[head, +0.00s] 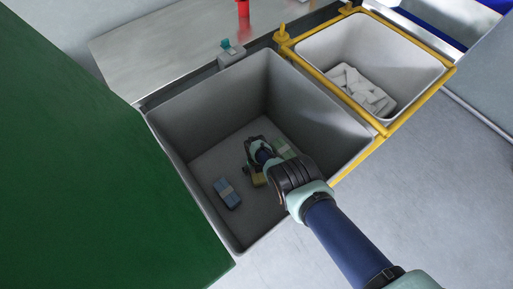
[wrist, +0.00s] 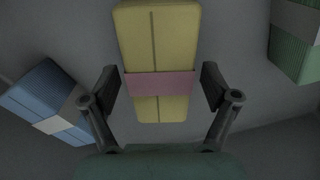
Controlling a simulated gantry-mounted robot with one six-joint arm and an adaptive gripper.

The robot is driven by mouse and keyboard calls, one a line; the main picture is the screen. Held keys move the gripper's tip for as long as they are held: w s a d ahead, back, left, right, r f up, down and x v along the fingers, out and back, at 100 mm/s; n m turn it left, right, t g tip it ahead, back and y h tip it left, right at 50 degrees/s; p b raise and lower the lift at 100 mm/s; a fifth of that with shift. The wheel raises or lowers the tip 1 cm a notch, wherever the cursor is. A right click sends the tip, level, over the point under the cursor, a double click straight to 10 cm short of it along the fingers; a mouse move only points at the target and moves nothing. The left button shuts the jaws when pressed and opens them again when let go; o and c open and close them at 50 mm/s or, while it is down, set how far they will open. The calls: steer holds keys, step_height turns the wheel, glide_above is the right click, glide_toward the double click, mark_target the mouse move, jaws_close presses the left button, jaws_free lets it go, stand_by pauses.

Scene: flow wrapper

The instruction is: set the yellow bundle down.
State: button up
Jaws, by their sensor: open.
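The yellow bundle (wrist: 159,40) with a pink band lies between the spread fingers of my gripper (wrist: 160,88) in the wrist view. There is a gap between each finger and the bundle's sides. In the head view my gripper (head: 257,165) reaches down into the grey bin (head: 190,115).
A blue bundle (head: 227,193) with a pale band lies on the bin floor to the left. A green bundle (head: 284,148) lies to the right, partly behind my arm. A white bin (head: 333,50) in a yellow frame holds several white packs.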

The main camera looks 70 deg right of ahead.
step_height(320, 180, up, 10)
steer(key=p, duration=0.8)
steer(key=shift+f, duration=0.1)
